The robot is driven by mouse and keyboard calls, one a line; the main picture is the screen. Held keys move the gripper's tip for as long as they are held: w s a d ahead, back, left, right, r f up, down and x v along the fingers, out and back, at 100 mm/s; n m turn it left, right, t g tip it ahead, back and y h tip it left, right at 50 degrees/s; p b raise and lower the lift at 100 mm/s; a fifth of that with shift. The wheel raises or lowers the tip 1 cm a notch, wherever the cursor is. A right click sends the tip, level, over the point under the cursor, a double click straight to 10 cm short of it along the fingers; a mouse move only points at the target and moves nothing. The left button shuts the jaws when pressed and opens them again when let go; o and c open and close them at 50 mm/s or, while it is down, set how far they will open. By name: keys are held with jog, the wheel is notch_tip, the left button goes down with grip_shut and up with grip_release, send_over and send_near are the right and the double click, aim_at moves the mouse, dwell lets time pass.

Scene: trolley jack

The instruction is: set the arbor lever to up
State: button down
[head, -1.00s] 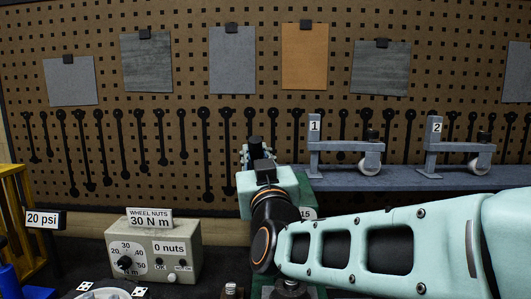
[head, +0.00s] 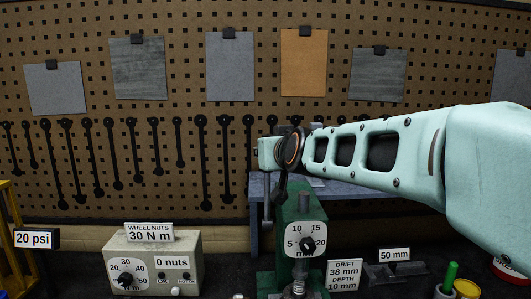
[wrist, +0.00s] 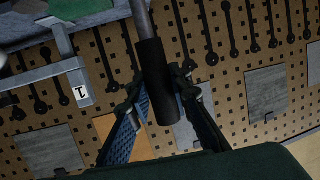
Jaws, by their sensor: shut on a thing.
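The arbor press (head: 302,235) is green, with a white dial (head: 306,240) on its front, and stands at the lower centre of the head view. In the wrist view its lever (wrist: 152,60) is a grey rod with a black grip. My gripper (wrist: 160,82) has one finger on each side of the black grip and is shut on it. The end of the grip sticks out past the fingertips. In the head view my arm hides most of the lever and the fingers, so its exact angle is hard to tell.
A grey bench shelf (head: 345,194) is behind the press. The wheel-nuts box (head: 152,262) stands at the left. The drift depth sign (head: 345,275), the 50 mm sign (head: 394,254) and a cup with a green marker (head: 449,278) are at the right. A pegboard closes off the back.

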jog(key=shift+w+a+f+g+p, duration=0.2)
jog(key=shift+w+g, duration=0.55)
jog(key=shift+w, duration=0.6)
jog(key=shift+w+d+f+g+p, duration=0.1)
jog(key=shift+w+g+p, duration=0.2)
jog(key=shift+w+g, duration=0.75)
jog(key=shift+w+t, duration=0.25)
jog(key=shift+t, duration=0.05)
jog(key=c, duration=1.7)
grip_release()
jog(key=shift+w+f, duration=0.1)
jog(key=shift+w, duration=0.05)
jog(key=shift+c, duration=0.2)
jog(key=v, duration=1.2)
jog(key=shift+a, duration=0.15)
